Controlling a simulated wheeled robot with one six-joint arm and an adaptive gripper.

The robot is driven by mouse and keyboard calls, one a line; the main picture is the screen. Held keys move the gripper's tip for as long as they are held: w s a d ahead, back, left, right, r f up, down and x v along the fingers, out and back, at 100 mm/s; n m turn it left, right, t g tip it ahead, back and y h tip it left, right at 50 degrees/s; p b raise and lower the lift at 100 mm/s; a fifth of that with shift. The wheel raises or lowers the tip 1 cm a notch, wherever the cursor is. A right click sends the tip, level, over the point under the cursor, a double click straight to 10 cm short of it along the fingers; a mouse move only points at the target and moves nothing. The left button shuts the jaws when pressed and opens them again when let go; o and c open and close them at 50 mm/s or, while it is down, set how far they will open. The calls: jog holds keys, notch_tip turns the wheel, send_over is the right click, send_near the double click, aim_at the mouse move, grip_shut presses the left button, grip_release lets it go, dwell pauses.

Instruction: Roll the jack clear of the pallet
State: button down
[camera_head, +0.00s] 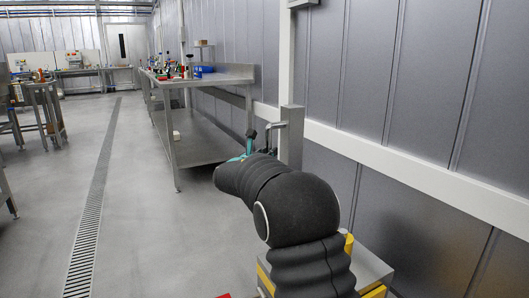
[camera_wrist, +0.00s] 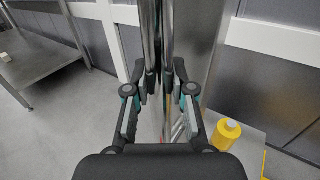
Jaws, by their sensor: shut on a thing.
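My gripper (camera_wrist: 160,80) has its two fingers closed around upright chrome bars (camera_wrist: 158,30), which look like the jack's handle, in the wrist view. The bars run up out of the top of the picture. A small red and pale part (camera_wrist: 178,130) shows low between the fingers; I cannot tell what it is. The jack's body and forks are hidden. In the head view my dark arm covers most of the gripper, with only teal bits (camera_head: 248,143) showing past it. I cannot make out the pallet in either view.
A steel table (camera_head: 177,100) with a lower shelf stands along the right wall, also in the wrist view (camera_wrist: 40,65). A yellow bottle (camera_wrist: 227,132) stands right of my gripper. Steel stands (camera_head: 40,100) are at left. The floor around the drain (camera_head: 85,235) is clear.

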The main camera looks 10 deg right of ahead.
jog(key=shift+w+a, duration=0.15)
jog(key=shift+w, duration=0.45)
jog(key=c, duration=1)
grip_release()
jog(key=shift+s, duration=0.1)
jog(key=v, duration=1.2)
